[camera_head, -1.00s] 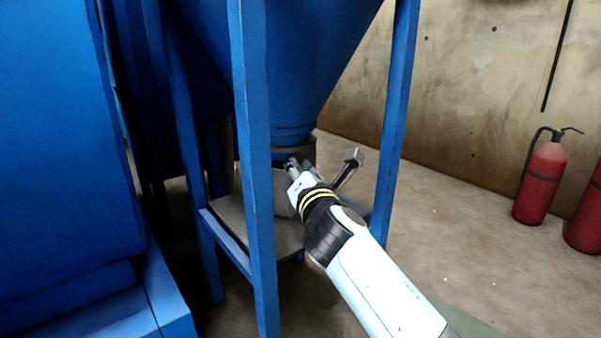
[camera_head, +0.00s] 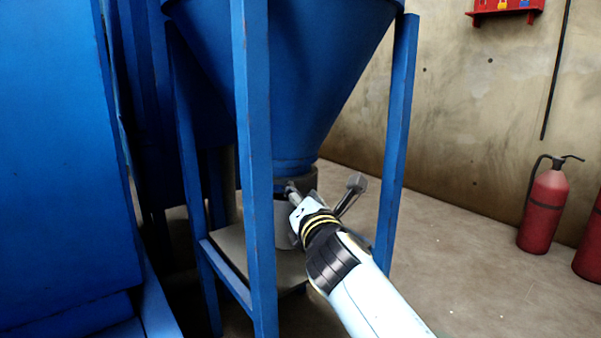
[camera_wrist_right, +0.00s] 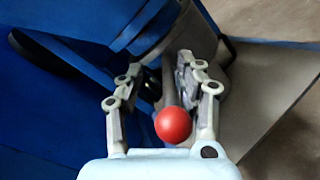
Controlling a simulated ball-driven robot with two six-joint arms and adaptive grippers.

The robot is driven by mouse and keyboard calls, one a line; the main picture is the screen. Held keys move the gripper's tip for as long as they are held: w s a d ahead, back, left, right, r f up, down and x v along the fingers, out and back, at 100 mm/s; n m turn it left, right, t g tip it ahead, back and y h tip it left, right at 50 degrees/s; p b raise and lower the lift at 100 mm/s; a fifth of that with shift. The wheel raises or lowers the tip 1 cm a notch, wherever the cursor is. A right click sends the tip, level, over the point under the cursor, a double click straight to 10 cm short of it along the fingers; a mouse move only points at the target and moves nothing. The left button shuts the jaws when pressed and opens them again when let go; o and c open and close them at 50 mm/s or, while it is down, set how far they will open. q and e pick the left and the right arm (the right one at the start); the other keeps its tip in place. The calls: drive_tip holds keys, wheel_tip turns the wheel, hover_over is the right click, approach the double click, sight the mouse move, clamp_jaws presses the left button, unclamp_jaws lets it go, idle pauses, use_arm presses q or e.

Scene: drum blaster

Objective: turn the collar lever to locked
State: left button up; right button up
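The grey collar (camera_head: 308,179) sits under the blue hopper cone. In the right wrist view a red ball knob (camera_wrist_right: 172,125) ends a grey rod, likely the collar lever, which runs up between my right gripper's fingers. My right gripper (camera_head: 297,188) is at the collar; in its wrist view the fingers (camera_wrist_right: 158,72) are apart on both sides of the rod and knob. The left finger is clear of the knob; I cannot tell whether the right one touches it. In the head view the knob is hidden. My left gripper is not in view.
Blue hopper legs (camera_head: 256,200) and (camera_head: 397,140) stand on either side of my right arm. A grey bar with a blocky end (camera_head: 355,183) sticks up beside my gripper. Red fire extinguishers (camera_head: 543,212) stand at the right wall. Floor between is clear.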

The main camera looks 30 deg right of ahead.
wheel_tip(320, 180, up, 9)
drive_tip(key=shift+f, duration=0.2)
